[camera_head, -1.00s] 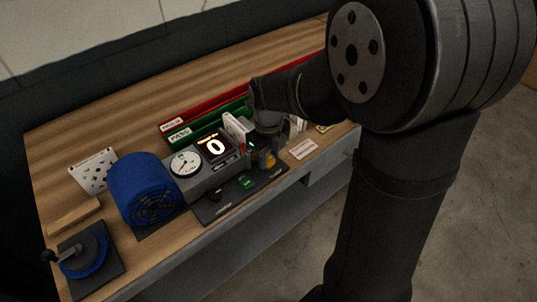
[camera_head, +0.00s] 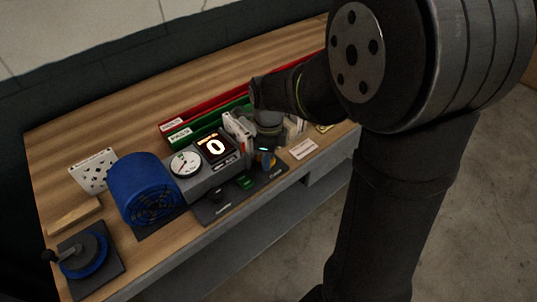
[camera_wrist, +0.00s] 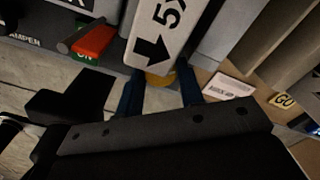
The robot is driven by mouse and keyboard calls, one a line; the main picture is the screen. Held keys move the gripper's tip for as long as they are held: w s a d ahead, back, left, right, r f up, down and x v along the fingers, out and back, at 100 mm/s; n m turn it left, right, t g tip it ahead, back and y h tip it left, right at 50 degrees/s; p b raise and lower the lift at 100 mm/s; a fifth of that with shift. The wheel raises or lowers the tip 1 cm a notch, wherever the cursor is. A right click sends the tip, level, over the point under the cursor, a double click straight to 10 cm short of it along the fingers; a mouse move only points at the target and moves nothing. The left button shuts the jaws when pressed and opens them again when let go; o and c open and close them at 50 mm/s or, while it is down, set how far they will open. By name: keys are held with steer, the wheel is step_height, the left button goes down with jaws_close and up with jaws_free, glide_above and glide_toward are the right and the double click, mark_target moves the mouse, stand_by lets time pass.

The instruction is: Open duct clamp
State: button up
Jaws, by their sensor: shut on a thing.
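My gripper (camera_wrist: 162,94) shows two blue fingers at the lower middle of the wrist view. They are shut around a round yellow knob (camera_wrist: 160,80), likely the clamp handle, which is mostly hidden below a white panel. The white panel (camera_wrist: 158,40) with a black arrow and "5X" stands just beyond the fingers. In the head view my gripper (camera_head: 265,158) is at the right end of the dark control plate (camera_head: 207,212), and the knob is hidden there. A red lever (camera_wrist: 95,40) beside a green "ON" label lies left of the fingers in the wrist view.
A grey unit with a round gauge (camera_head: 185,163) and a display reading 0 (camera_head: 215,147) stands left of my gripper. A blue cylinder (camera_head: 150,188) is further left. Green (camera_head: 190,132) and red (camera_head: 185,118) trays lie behind. A small label card (camera_head: 303,149) lies to the right.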

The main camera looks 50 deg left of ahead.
stand_by(0.3)
steer(key=o, duration=1)
steer(key=m, duration=0.3)
steer(key=shift+a, duration=0.1)
steer(key=m, duration=0.4)
steer(key=shift+m, duration=0.4)
step_height(320, 180, up, 17)
steer(key=s+d+n, duration=0.1)
steer(key=s+n, duration=0.1)
steer(key=n, duration=0.4)
steer(key=s+d+n+y, duration=0.1)
steer(key=s+d+n, duration=0.1)
steer(key=n, duration=0.4)
steer(key=s+d+n+y, duration=0.1)
steer(key=s+n, duration=0.3)
steer(key=n, duration=0.2)
steer(key=shift+s+d+f, duration=0.15)
steer(key=shift+s+f, duration=0.1)
